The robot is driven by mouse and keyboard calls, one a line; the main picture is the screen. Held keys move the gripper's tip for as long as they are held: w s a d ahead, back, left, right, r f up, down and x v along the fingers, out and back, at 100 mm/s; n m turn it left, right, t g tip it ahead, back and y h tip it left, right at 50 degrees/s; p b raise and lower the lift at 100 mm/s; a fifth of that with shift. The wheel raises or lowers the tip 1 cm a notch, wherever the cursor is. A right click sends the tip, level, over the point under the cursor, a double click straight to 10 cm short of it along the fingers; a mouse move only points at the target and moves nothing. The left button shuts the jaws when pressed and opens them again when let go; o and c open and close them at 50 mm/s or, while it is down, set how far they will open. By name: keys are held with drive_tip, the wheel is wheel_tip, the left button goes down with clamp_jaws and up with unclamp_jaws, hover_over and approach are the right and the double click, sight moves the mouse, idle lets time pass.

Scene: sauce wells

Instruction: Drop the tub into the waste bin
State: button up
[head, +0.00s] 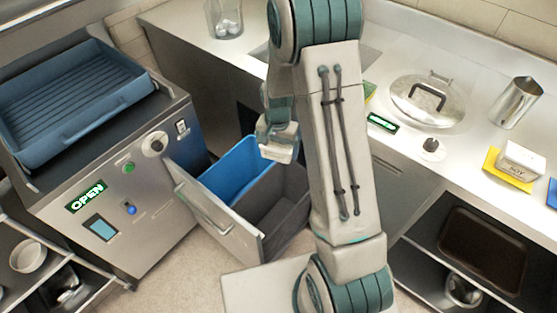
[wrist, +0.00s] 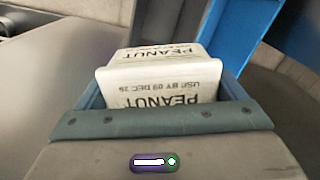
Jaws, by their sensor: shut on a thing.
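My gripper (head: 278,143) is shut on a white tub (head: 275,153). In the wrist view the tub (wrist: 160,85) sits between the fingers, with its printing, "PEANUT" and a use-by date in December, upside down. A pulled-out drawer (head: 212,213) holds a blue bin (head: 230,168) and a dark grey bin (head: 268,212). In the head view the tub overlaps the far right part of the bins; its height above them is hard to tell. Blue bin wall (wrist: 240,40) shows at the upper right of the wrist view. No label marks either bin as waste.
A steel machine (head: 120,200) with a lit OPEN sign and a blue tray (head: 70,100) stands left of the drawer. The right counter bears a lidded well (head: 428,98), a steel cup (head: 517,102) and a white "SOY" tub (head: 522,160) on a yellow mat.

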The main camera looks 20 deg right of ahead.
sight(278, 154)
wheel_tip(278, 154, down, 4)
drive_tip(key=m+b, duration=0.1)
drive_tip(key=m, duration=0.1)
drive_tip(key=m+b, duration=0.1)
drive_tip(key=shift+w+r+m+b, duration=0.15)
drive_tip(key=shift+m+b, duration=0.2)
drive_tip(key=shift+m, duration=0.05)
wheel_tip(278, 154, down, 6)
drive_tip(key=b, duration=0.3)
drive_tip(key=shift+r+b, duration=0.2)
drive_tip(key=shift+b, duration=0.2)
drive_tip(key=o, duration=0.9)
wheel_tip(278, 154, up, 14)
drive_tip(key=shift+f+p, duration=0.1)
drive_tip(key=shift+p, duration=0.4)
